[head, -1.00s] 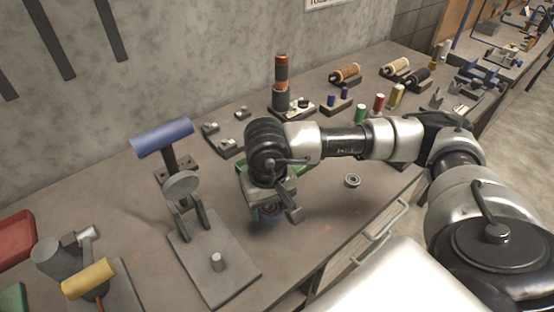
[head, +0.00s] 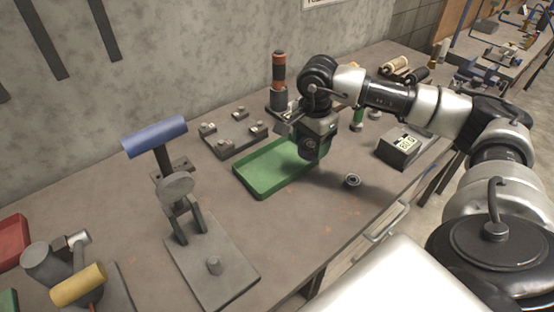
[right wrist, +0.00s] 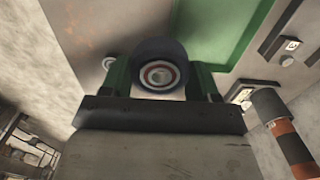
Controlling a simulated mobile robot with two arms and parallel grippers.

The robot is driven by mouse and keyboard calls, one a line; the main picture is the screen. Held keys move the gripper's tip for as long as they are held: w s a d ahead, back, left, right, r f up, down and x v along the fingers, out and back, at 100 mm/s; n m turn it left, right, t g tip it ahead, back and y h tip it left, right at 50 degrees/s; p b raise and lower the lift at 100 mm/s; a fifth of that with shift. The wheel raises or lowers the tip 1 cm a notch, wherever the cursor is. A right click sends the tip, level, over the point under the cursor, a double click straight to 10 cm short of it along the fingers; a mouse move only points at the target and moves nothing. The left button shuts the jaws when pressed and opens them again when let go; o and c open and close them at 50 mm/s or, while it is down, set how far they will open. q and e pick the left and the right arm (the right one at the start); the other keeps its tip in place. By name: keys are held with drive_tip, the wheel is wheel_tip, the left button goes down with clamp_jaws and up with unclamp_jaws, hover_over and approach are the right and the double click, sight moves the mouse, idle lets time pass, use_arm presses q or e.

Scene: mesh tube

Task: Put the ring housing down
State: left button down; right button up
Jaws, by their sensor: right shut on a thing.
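My right gripper (head: 312,142) is shut on the ring housing. In the head view the housing (head: 308,149) is a dark round part below the jaws, partly hidden. In the right wrist view the housing (right wrist: 160,52) is a dark cylinder between the two green fingers, with a red, white and grey ringed face (right wrist: 160,76). The gripper hangs over or near the right end of a green tray (head: 258,190); the exact height above it is unclear. My left gripper is not in view.
A small metal ring (head: 352,181) lies on the bench right of the tray. A grey fixture plate (head: 235,140) and an orange-black post (head: 279,75) stand behind. A press with a blue handle (head: 155,137) is at left. A display box (head: 402,146) stands at right.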

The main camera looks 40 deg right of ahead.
drive_tip(key=p, duration=0.2)
hover_over(277, 167)
wheel_tip(277, 167, down, 5)
drive_tip(key=shift+w+f, duration=0.1)
wheel_tip(277, 167, down, 4)
drive_tip(key=shift+r+p, duration=0.15)
drive_tip(key=shift+p, duration=0.35)
drive_tip(key=shift+f, duration=0.25)
drive_tip(key=o, duration=0.6)
drive_tip(key=shift+f, duration=0.15)
drive_tip(key=o, duration=0.5)
